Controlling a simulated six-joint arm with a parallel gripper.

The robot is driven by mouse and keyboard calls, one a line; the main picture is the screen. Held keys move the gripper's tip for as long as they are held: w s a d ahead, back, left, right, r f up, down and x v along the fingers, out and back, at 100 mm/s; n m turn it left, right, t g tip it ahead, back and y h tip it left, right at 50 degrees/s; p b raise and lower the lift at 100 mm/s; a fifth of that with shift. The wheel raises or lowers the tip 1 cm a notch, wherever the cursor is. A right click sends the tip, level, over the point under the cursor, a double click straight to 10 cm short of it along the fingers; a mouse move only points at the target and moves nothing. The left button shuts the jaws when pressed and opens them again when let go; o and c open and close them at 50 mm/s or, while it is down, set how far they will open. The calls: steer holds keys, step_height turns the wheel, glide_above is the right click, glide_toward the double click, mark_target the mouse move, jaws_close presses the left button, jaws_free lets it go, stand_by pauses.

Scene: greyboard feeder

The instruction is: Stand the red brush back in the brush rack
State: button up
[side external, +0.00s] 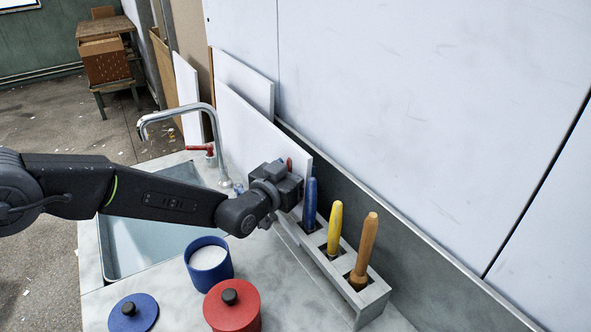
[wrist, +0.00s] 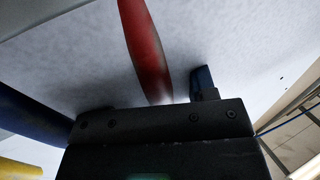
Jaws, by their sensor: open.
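The red brush shows as a small red tip (side external: 289,164) just above my gripper (side external: 287,188) in the side view; the rest of it is hidden there. In the wrist view the red handle (wrist: 144,45) runs down between my spread fingers, with space beside the right finger (wrist: 204,83). My gripper is open around the brush, at the far end of the grey brush rack (side external: 325,264). Whether the brush's lower end is seated in a slot is hidden.
Blue (side external: 310,203), yellow (side external: 335,228) and orange-brown (side external: 364,250) brushes stand in the rack, the blue one close to my gripper. A wall is behind. A blue pot (side external: 208,268), red lidded pot (side external: 232,308), blue lid (side external: 133,313) and sink (side external: 150,240) are nearby.

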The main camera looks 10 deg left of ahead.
steer(key=shift+s, duration=0.1)
steer(key=v, duration=0.7)
steer(key=shift+s, duration=0.15)
stand_by(0.6)
steer(key=s+a+r+n+g+y, duration=0.1)
steer(key=s+a+r+g+y, duration=0.1)
steer(key=s+a+r, duration=0.35)
steer(key=s+a+r+n+g+y, duration=0.1)
steer(key=s+a+r+n+g, duration=0.1)
steer(key=a+r, duration=0.6)
steer(key=s+a+f+g+y, duration=0.1)
steer(key=s+a+g, duration=0.1)
steer(key=s+a, duration=0.3)
steer(key=s+a+f+n+g+y, duration=0.1)
steer(key=s+a, duration=0.4)
steer(key=s, duration=0.6)
steer(key=s+a+f+g+y, duration=0.1)
steer(key=s+a+g, duration=0.3)
steer(key=s, duration=0.5)
steer(key=shift+a+f+n+y, duration=0.3)
steer(key=shift+a+f+y, duration=0.15)
steer(key=shift+a, duration=0.3)
